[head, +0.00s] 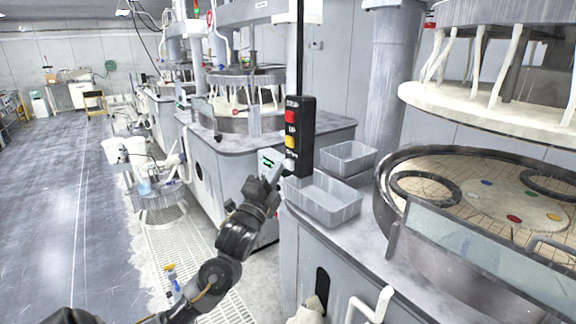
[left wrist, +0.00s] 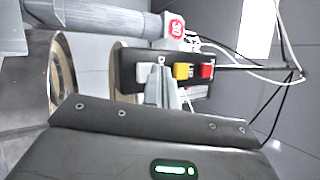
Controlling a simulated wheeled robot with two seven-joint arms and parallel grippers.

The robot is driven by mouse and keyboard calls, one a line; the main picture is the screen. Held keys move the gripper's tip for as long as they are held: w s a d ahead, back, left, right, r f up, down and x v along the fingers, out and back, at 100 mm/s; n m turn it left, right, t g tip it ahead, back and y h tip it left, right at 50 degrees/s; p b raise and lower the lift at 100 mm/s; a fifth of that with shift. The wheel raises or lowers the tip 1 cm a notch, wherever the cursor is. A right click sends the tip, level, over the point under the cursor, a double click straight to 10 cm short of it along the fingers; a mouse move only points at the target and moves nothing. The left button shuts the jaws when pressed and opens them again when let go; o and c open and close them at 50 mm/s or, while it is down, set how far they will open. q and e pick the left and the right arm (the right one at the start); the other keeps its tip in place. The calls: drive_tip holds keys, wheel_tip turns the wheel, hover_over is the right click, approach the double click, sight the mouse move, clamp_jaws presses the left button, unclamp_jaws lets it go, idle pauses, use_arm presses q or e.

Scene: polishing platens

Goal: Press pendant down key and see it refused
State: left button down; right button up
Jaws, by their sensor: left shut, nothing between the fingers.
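The black pendant (head: 306,137) hangs upright from a dark pole in the head view. It has a red STOP key (head: 291,116), a yellow UP key (head: 291,141) and a pale lowest key (head: 290,163). In the left wrist view the pendant (left wrist: 128,72) lies sideways, with the pale key (left wrist: 147,71) at left. My left gripper (head: 277,168) is shut and empty, its tips at the pale key; I cannot tell whether they touch it. The fingers (left wrist: 162,68) show close beside that key. The upper platen (head: 480,115) is raised above the lower platen (head: 455,195). My right gripper is not seen.
Grey trays (head: 325,198) sit on the machine's ledge just below and behind the pendant. A clear guard (head: 480,245) fronts the lower platen. Another polishing machine (head: 235,160) stands behind. The floor (head: 60,200) at left is open.

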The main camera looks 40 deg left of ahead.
use_arm(q)
drive_tip(key=shift+s, duration=0.1)
drive_tip(key=shift+s+a, duration=0.25)
drive_tip(key=shift+s, duration=0.55)
drive_tip(key=shift+s+a, duration=0.2)
drive_tip(key=shift+s, duration=0.6)
drive_tip(key=shift+s+a, duration=0.25)
drive_tip(key=shift+s, duration=0.55)
